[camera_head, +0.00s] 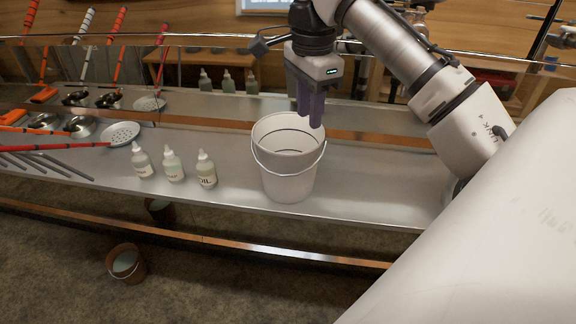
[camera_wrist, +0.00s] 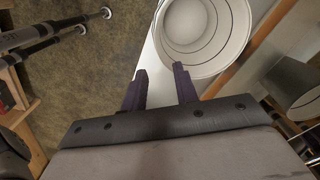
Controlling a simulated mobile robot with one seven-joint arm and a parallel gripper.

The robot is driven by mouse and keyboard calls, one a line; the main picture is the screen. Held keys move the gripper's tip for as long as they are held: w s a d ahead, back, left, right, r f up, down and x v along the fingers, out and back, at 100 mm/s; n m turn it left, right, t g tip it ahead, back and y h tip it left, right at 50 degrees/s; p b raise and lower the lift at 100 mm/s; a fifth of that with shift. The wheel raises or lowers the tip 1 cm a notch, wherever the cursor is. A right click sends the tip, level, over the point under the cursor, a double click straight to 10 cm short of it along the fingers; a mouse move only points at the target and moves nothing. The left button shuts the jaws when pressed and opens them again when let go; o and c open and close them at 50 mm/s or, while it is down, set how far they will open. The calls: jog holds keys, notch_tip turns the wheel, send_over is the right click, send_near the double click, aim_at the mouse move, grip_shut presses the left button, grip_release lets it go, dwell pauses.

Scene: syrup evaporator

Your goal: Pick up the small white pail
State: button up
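A white pail (camera_head: 287,172) with a wire handle stands upright on the metal shelf (camera_head: 230,192). It looks empty inside. My gripper (camera_head: 311,122) hangs pointing down above the pail's right rear rim. In the wrist view the pail (camera_wrist: 203,38) shows at the top, and my gripper (camera_wrist: 160,78) has its two dark fingers apart with nothing between them. The right finger's tip overlaps the pail's rim in that view; I cannot tell whether it touches.
Several small bottles (camera_head: 173,165) stand on the shelf left of the pail. A perforated skimmer (camera_head: 122,134) and red-handled tools (camera_head: 50,148) lie farther left. A brown bucket (camera_head: 126,263) is on the floor below. A mirror-like panel rises behind the shelf.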

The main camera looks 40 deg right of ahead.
send_over(304, 152)
jog(key=f, duration=0.2)
jog(key=d+f, duration=0.1)
jog(key=f, duration=0.1)
jog(key=shift+f, duration=0.3)
jog(key=shift+w+a+f+p, duration=0.15)
jog(key=shift+f+p, duration=0.05)
jog(key=shift+f, duration=1.1)
jog(key=shift+w+a+f+p, duration=0.1)
jog(key=shift+a+f+p, duration=0.05)
jog(key=shift+f, duration=1.15)
grip_shut()
